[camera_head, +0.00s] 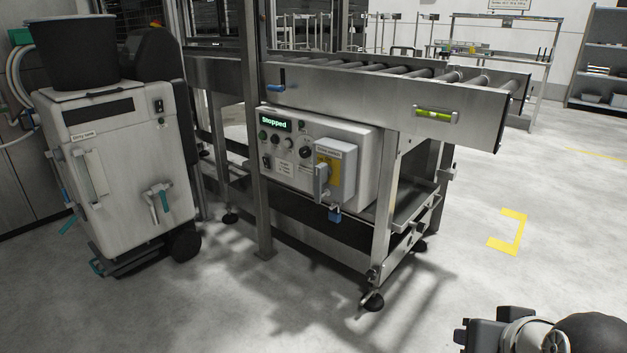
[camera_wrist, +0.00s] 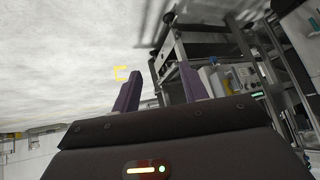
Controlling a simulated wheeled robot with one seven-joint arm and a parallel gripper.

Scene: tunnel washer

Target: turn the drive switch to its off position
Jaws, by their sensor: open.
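The drive control box (camera_head: 365,150) is mounted under the roller conveyor in the head view, with a lit display (camera_head: 274,123) reading "Stopped". On its front is a grey switch housing with a yellow plate, and a grey handle (camera_head: 322,183) that looks upright. A small black rotary knob (camera_head: 305,152) sits left of the housing. I cannot tell which of these is the drive switch. In the wrist view the box (camera_wrist: 212,78) shows small and tilted beyond the fingers. My gripper (camera_wrist: 160,90) is open and empty, well away from the box.
A steel roller conveyor (camera_head: 460,107) overhangs the box, with a frame post (camera_head: 262,200) at its left. A white wheeled cabinet (camera_head: 120,170) with a black bin (camera_head: 75,52) on top stands at left. Open floor (camera_head: 450,290) lies to the right, with a yellow mark (camera_head: 518,235).

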